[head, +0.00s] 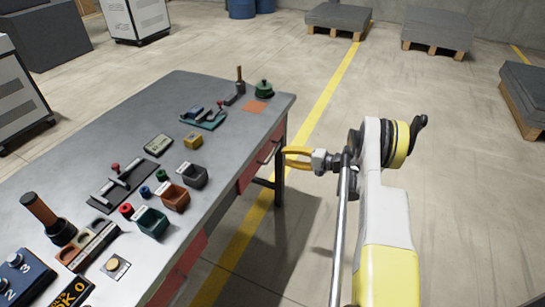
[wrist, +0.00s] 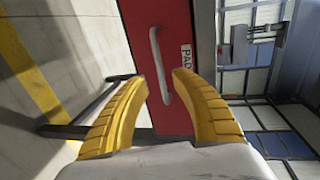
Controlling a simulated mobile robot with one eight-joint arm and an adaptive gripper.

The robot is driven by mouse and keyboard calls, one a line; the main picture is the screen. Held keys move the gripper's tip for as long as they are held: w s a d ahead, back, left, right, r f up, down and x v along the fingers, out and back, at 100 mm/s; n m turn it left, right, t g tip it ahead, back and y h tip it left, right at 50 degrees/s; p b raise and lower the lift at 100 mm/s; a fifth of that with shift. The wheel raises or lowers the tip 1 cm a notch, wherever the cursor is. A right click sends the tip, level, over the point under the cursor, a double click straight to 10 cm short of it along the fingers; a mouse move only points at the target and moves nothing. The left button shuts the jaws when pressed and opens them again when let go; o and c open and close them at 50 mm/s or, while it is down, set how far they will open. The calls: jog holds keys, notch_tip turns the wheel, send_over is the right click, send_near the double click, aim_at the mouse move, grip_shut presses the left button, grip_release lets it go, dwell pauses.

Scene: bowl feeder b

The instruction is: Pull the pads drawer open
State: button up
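The pads drawer (wrist: 181,62) has a red front with a white label, partly readable as "PAD", and a pale bar handle (wrist: 158,62). It looks shut. My gripper (wrist: 160,80) is open, with its two yellow fingers on either side of the handle's lower part in the wrist view. Nothing is gripped, and I cannot tell whether the fingertips reach around the handle. In the head view my gripper (head: 287,157) is beside the red drawer fronts at the grey table's (head: 240,93) right side, near the far corner.
The tabletop holds small bins (head: 151,222), a green round-lidded item (head: 264,89), a dark-handled cylinder (head: 47,216) and other small parts. A table leg (head: 280,175) stands below my gripper.

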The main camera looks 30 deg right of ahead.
aim_at(272, 154)
jog(key=b+x, duration=0.1)
jog(key=x, duration=0.5)
jog(key=shift+w+a+b, duration=0.2)
jog(key=shift+w+b, duration=0.1)
jog(key=shift+b, duration=0.1)
grip_shut()
